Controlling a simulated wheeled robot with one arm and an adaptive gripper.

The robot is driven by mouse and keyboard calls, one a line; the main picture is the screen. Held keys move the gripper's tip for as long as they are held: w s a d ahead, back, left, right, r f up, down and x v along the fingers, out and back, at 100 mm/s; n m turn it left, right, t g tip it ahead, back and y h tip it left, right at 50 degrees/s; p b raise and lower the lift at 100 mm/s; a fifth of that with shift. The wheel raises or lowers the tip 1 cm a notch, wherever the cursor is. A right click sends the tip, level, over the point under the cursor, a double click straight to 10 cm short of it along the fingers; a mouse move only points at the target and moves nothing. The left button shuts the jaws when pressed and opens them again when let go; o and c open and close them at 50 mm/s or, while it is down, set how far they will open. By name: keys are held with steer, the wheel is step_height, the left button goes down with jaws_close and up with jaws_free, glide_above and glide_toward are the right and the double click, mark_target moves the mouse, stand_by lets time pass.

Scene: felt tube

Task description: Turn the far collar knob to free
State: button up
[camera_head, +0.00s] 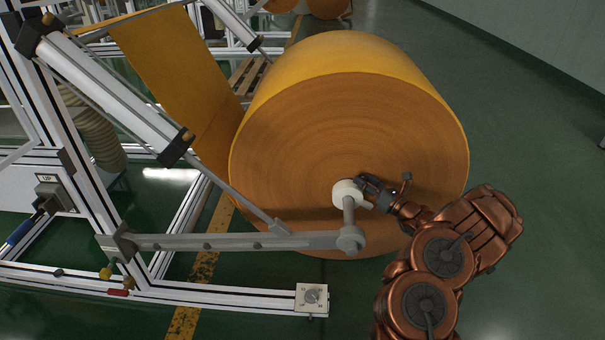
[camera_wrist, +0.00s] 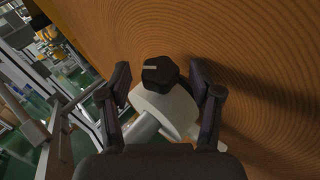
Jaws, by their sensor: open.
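A black collar knob with a pale line on its face (camera_wrist: 159,75) stands on a white round collar (camera_wrist: 168,110) in the wrist view. The collar (camera_head: 347,193) is at the centre of the orange felt roll (camera_head: 345,140) in the head view, where the knob is hard to make out beside my gripper. My gripper (camera_head: 364,181) reaches in from the right at the collar. In the wrist view my gripper (camera_wrist: 166,82) is open, with one finger on each side of the knob and a visible gap to both. The pale line lies roughly level in that picture.
A grey support arm (camera_head: 240,241) runs from the frame to a post below the collar. A white box with a round dial (camera_head: 312,298) sits on the low rail. A lever box marked UP (camera_head: 50,193) is at the left. Green floor is clear at the right.

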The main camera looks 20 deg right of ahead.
steer(key=shift+a+m+h+b, duration=0.15)
steer(key=shift+m+h+b, duration=0.7)
steer(key=shift+m+h, duration=0.3)
steer(key=shift+a+m+h+b, duration=0.1)
steer(key=shift+m+h+b, duration=0.25)
steer(key=shift+h+b, duration=0.15)
steer(key=s+d+p, duration=0.1)
steer(key=s+p, duration=0.2)
steer(key=s, duration=0.5)
steer(key=a+r+n+g+y, duration=0.2)
steer(key=a+r+n, duration=0.3)
steer(key=a, duration=0.3)
steer(key=a+r+n+g+y+p, duration=0.1)
steer(key=a+r+n+g+y, duration=0.1)
steer(key=a+r+n+y, duration=0.3)
steer(key=a+r+n+g+y+p, duration=0.1)
steer(key=a+r+n+y, duration=0.3)
steer(key=a, duration=0.8)
steer(key=shift+s+a+r+n+g, duration=0.2)
steer(key=shift+s+r+n+g, duration=0.25)
steer(key=shift+r+g, duration=0.4)
steer(key=shift+r, duration=0.15)
